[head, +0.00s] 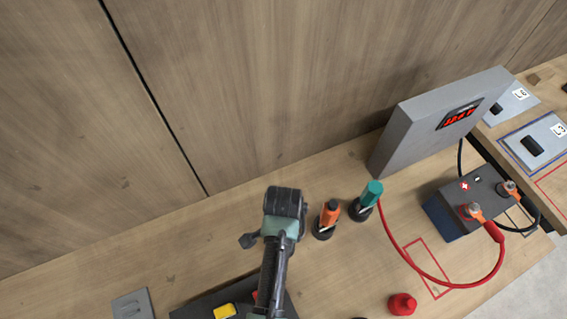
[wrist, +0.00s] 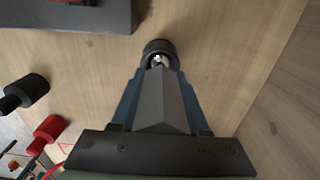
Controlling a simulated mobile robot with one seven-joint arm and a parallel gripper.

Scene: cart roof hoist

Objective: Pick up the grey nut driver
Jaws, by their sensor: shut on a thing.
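The grey nut driver (wrist: 162,105) fills the middle of the wrist view, its grey handle between the blue-sided fingers. My gripper (wrist: 160,82) is shut on it. The driver's far end points at a round black holder (wrist: 158,47), with a bit of bright metal at its mouth. I cannot tell whether the shaft is still inside it. In the head view my wrist hides the fingers and the grey driver.
An orange-handled driver (head: 330,213) and a teal-handled one (head: 372,193) stand in black holders close right of my wrist. A dark tray (wrist: 85,17), a red knob (head: 402,303), a battery (head: 455,205) with red cable and a grey display panel (head: 418,128) are nearby. A wooden wall rises behind.

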